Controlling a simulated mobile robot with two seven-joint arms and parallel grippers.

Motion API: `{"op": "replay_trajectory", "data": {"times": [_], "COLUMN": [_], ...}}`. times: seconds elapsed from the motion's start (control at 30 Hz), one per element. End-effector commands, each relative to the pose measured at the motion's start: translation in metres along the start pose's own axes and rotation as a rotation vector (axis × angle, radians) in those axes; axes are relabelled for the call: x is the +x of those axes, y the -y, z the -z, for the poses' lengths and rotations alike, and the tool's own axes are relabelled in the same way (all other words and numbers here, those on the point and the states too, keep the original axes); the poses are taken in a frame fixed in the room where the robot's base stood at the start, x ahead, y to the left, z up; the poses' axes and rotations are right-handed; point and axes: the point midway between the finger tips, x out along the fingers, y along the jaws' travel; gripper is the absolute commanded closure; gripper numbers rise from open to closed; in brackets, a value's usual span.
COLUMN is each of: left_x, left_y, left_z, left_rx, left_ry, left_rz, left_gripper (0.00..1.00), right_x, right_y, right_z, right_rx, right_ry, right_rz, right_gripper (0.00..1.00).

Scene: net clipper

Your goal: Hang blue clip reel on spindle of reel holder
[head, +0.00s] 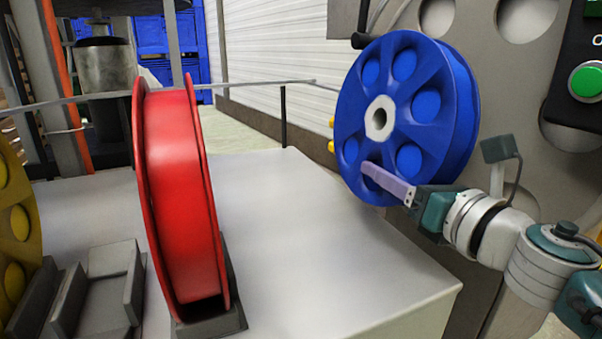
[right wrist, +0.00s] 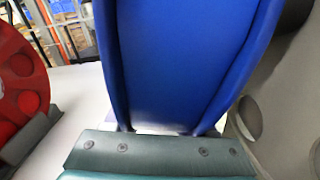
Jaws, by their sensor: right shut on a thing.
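The blue clip reel (head: 457,105) is upright at the right of the head view, in front of a grey machine panel. Its pale hub with a dark centre hole faces the camera. My right gripper (head: 388,184) is shut on its lower rim, with one pale finger lying across the near face. In the right wrist view the blue reel (right wrist: 185,65) fills the middle, between the fingers. I cannot make out the holder's spindle for certain; a dark bar (head: 363,20) with a short knob shows just above the reel. My left gripper is not in view.
A red reel (head: 172,190) stands in a dark cradle on the white table (head: 300,200), with an empty grey cradle (head: 110,290) and a yellow reel (head: 18,220) to its left. The table's middle is clear. The panel (head: 500,85) with round holes and a green button (head: 586,82) is at right.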

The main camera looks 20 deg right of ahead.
Motion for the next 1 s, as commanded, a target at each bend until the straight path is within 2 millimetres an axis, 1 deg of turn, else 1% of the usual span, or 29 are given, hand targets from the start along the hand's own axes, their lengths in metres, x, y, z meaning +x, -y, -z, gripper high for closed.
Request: {"op": "replay_trajectory", "data": {"times": [0.8,1.0], "left_x": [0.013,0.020], "left_y": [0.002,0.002], "left_z": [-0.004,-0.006], "left_rx": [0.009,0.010], "left_ry": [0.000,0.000], "left_rz": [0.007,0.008], "left_gripper": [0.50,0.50], "right_x": [0.000,0.000], "right_y": [0.052,0.061], "right_z": [-0.011,-0.009], "right_rx": [0.000,-0.002], "right_ry": [0.003,0.003], "right_rz": [0.000,0.000], "right_gripper": [1.00,1.00]}}
